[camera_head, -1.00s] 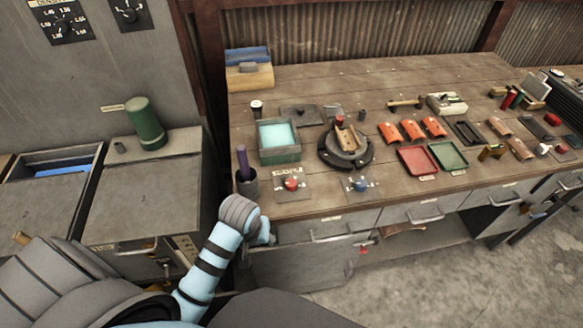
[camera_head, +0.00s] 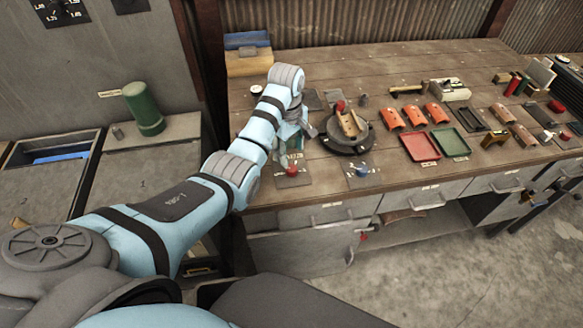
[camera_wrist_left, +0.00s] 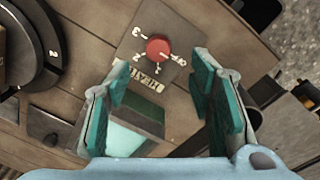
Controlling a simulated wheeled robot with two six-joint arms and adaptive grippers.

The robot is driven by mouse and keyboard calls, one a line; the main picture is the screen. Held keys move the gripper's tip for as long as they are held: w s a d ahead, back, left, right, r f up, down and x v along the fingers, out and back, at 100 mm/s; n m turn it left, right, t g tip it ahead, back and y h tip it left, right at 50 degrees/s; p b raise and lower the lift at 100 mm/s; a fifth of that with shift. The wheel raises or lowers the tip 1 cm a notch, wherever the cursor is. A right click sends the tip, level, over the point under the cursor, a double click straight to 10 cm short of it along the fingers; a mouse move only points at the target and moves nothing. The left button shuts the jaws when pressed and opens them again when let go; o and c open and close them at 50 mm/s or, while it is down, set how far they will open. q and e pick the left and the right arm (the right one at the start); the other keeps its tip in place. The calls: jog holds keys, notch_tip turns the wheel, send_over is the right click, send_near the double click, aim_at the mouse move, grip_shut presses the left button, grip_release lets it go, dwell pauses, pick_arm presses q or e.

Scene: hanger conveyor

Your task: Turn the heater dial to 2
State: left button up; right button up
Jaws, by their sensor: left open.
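The red dial (camera_head: 292,170) sits on a small grey plate near the front edge of the workbench. In the left wrist view the red dial (camera_wrist_left: 158,48) has white marks around it and a light label (camera_wrist_left: 138,76), seen upside down, that seems to read HEAT.
A blue dial (camera_head: 362,172) is to the right of the red one. A round dark fixture (camera_head: 347,136) stands just behind and right. The teal-filled tank (camera_wrist_left: 132,138) is near the fingers. Red tray (camera_head: 420,147) and green tray (camera_head: 451,142) lie farther right.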

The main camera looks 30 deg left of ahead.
aim_at(292, 168)
pick_arm(q)
jog(key=f, duration=0.2)
jog(key=f+b, duration=0.1)
jog(key=f, duration=0.4)
jog(key=shift+w+f, duration=0.3)
jog(key=shift+f, duration=0.05)
jog(key=c, duration=1.2)
